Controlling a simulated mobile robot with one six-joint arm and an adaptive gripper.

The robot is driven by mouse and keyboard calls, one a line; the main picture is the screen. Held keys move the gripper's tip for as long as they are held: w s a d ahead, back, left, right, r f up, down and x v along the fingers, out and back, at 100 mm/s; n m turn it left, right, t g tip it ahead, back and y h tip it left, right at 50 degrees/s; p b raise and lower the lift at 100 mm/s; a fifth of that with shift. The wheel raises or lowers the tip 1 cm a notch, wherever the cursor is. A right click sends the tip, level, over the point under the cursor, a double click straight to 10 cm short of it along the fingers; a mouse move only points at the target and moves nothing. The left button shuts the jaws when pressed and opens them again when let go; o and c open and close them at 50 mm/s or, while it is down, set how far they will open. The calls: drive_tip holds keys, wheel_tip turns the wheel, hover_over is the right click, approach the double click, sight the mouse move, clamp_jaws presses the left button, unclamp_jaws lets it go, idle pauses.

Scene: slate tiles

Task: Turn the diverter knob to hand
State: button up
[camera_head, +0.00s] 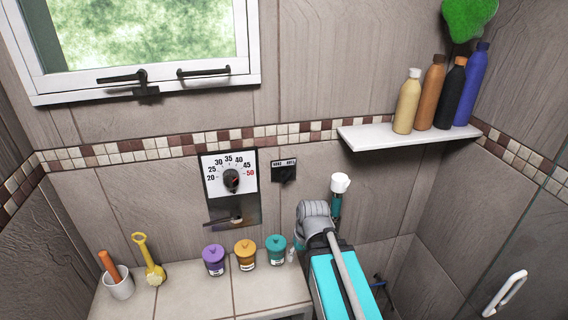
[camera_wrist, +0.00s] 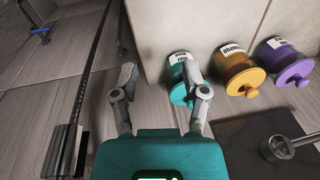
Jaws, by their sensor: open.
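The diverter knob (camera_head: 284,173) is a small dark knob on a dark plate on the tiled wall, right of the temperature dial. The plate carries two small white words, too small to read surely, so I cannot tell which one the knob points at. It does not show in the wrist view. My gripper (camera_wrist: 158,73) is open and empty in the wrist view, its two grey fingers spread. Its right fingertip overlaps the teal jar (camera_wrist: 179,88) in the picture; I cannot tell whether they touch. In the head view my arm hides the fingers, below and right of the knob.
The temperature dial (camera_head: 231,180) is left of the knob, above a metal plate with a lever (camera_head: 236,220). Purple (camera_head: 214,261), orange (camera_head: 245,256) and teal jars stand on the ledge below. A white knob (camera_head: 340,183) is close above my arm. Bottles stand on the shelf (camera_head: 368,136).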

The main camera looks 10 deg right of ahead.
sight(289, 172)
drive_tip(key=w+d+r+m+t+y+p, duration=0.1)
drive_tip(key=w+d+r+t+p, duration=0.1)
drive_tip(key=r+p, duration=0.5)
drive_tip(key=w+d+r+m+t+y+p, duration=0.1)
drive_tip(key=w+d+r+p, duration=0.1)
drive_tip(key=r+p, duration=0.6)
drive_tip(key=w+d+r+m+t+y+p, duration=0.1)
drive_tip(key=w+d+r+t+y+p, duration=0.1)
drive_tip(key=r+p, duration=0.6)
wheel_tip(289, 172, up, 7)
drive_tip(key=shift+w+f+m+t, duration=0.1)
drive_tip(key=shift+w+m+t, duration=0.25)
drive_tip(key=shift+w, duration=0.3)
drive_tip(key=b+x, duration=0.9)
drive_tip(key=x, duration=0.4)
drive_tip(key=shift+w+a+f+b, duration=0.1)
drive_tip(key=shift+a+f+b, duration=0.15)
drive_tip(key=shift+a+b, duration=0.1)
drive_tip(key=shift+c, duration=0.2)
